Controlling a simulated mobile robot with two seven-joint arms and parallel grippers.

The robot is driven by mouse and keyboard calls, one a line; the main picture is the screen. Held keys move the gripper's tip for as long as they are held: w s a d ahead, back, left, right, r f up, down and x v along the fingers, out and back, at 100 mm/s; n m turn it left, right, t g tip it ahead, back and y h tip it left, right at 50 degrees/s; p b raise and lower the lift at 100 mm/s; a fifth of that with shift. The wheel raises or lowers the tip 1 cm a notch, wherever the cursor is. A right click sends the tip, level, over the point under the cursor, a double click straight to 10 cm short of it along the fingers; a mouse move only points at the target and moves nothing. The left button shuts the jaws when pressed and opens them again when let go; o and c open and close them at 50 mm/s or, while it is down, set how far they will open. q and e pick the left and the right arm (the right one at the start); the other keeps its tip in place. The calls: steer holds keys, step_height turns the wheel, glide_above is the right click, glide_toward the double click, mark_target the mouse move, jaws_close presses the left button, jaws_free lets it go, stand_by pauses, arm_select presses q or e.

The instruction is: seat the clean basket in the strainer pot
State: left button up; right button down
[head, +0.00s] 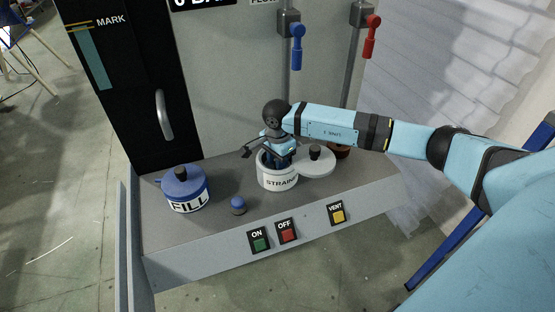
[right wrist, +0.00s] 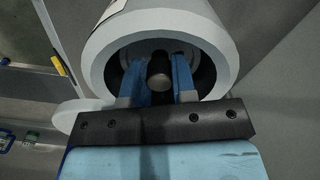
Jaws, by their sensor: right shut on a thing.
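The white strainer pot (head: 278,181) stands open on the grey ledge, with its label facing forward. My right gripper (head: 279,163) reaches down into its mouth. In the right wrist view the pot's thick pale rim (right wrist: 98,50) surrounds the blue fingers of my right gripper (right wrist: 159,68). They are shut on a dark upright post (right wrist: 160,72), which looks like the basket's handle. The basket body is mostly hidden inside the pot, so I cannot tell how deep it sits. My left gripper is not in view.
A white lid (head: 315,164) with a black knob lies right of the pot. A brownish object (head: 342,153) sits partly hidden behind it. A blue fill pot (head: 185,190) and a small blue-topped knob (head: 238,205) stand left. Buttons (head: 287,231) line the front face.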

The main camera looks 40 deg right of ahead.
steer(key=c, duration=0.9)
jaws_free()
steer(key=shift+f, duration=0.1)
steer(key=shift+c, duration=0.2)
